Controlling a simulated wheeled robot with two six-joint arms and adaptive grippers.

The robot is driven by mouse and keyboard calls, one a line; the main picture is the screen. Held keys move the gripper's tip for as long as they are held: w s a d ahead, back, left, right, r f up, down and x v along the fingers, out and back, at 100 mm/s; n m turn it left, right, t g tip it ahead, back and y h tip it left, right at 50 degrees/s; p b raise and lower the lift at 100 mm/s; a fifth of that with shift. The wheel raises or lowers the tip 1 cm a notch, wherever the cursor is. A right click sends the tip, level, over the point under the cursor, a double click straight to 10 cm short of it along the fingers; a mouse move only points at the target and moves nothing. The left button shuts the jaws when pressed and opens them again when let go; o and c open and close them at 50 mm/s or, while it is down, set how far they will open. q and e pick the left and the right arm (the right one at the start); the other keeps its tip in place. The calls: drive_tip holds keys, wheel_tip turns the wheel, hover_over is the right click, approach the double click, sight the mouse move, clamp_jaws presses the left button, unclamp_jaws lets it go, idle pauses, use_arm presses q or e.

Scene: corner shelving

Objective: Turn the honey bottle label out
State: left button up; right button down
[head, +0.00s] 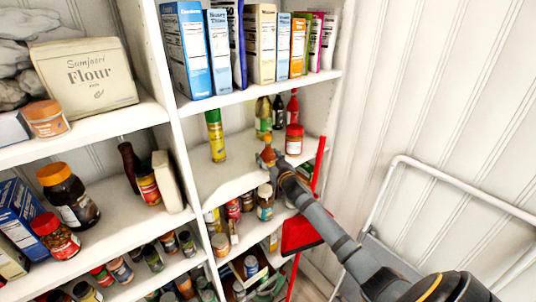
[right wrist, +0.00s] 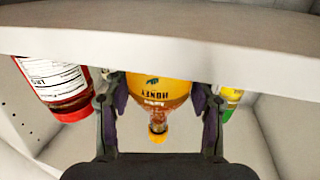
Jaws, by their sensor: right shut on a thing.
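The honey bottle (head: 267,153) stands at the middle shelf in the head view, amber with a narrow cap, small and partly hidden by my right gripper (head: 272,165). In the right wrist view, which looks upside down, the honey bottle (right wrist: 160,92) shows a yellow label with "HONEY" facing the wrist camera. The fingers of my right gripper (right wrist: 159,100) are on both sides of the bottle, shut on it. The bottle looks upright. My left gripper is not in view.
A red-lidded jar (head: 294,140) and a yellow can with green cap (head: 216,136) stand on either side of the bottle. Taller bottles (head: 263,116) stand behind. The shelf front (head: 230,187) left of my arm is clear. A red dustpan (head: 300,234) and a ladder (head: 440,180) stand right.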

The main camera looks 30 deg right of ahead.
drive_tip(key=shift+f, duration=0.2)
drive_tip(key=shift+c, duration=1.9)
unclamp_jaws()
drive_tip(key=shift+r, duration=0.1)
drive_tip(key=s+a, duration=0.1)
drive_tip(key=s, duration=1.1)
drive_tip(key=shift+a, duration=0.4)
